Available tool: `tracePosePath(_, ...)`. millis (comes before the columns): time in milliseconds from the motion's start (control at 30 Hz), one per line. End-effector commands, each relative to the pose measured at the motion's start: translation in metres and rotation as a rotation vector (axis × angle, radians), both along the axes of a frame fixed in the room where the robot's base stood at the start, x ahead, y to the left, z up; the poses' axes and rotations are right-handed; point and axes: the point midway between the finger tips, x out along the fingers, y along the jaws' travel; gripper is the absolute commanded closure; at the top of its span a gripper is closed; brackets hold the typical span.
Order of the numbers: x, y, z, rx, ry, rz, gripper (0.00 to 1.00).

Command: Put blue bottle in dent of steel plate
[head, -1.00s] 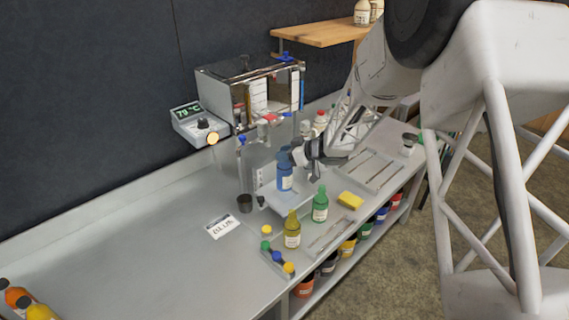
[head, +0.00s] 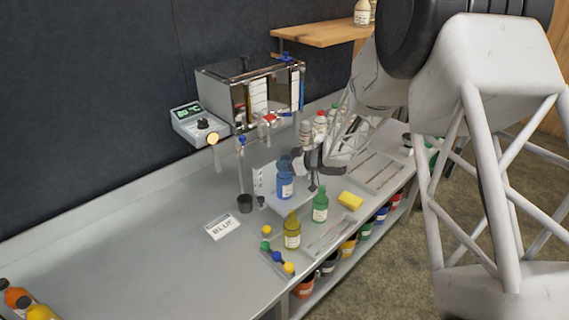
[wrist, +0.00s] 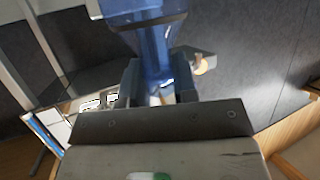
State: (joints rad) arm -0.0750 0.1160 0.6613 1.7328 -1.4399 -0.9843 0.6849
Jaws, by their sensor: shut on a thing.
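The blue bottle (head: 285,187) is upright in the head view, over or on the pale steel plate (head: 297,208) in front of the evaporator. I cannot tell whether its base touches the plate, and no dent shows clearly. My gripper (head: 291,164) is shut on the upper part of the bottle, reaching in from the right. In the wrist view the blue bottle (wrist: 152,45) stands between the two fingers of my gripper (wrist: 158,84).
A green bottle (head: 320,207) and an olive bottle (head: 292,231) stand close in front. A dark cup (head: 245,203) is to the left. A yellow sponge (head: 350,201) lies to the right. The metal evaporator (head: 248,90) stands behind. The left bench is mostly clear, with a card reading BLUE (head: 223,227).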

Motion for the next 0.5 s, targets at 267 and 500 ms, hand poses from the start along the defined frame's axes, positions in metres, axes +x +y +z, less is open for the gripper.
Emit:
tracePosePath(267, -0.0001, 0.0000, -0.0012, 0.000, 0.000, 0.000, 0.48)
tracePosePath(500, -0.0001, 0.0000, -0.0008, 0.000, 0.000, 0.000, 0.48)
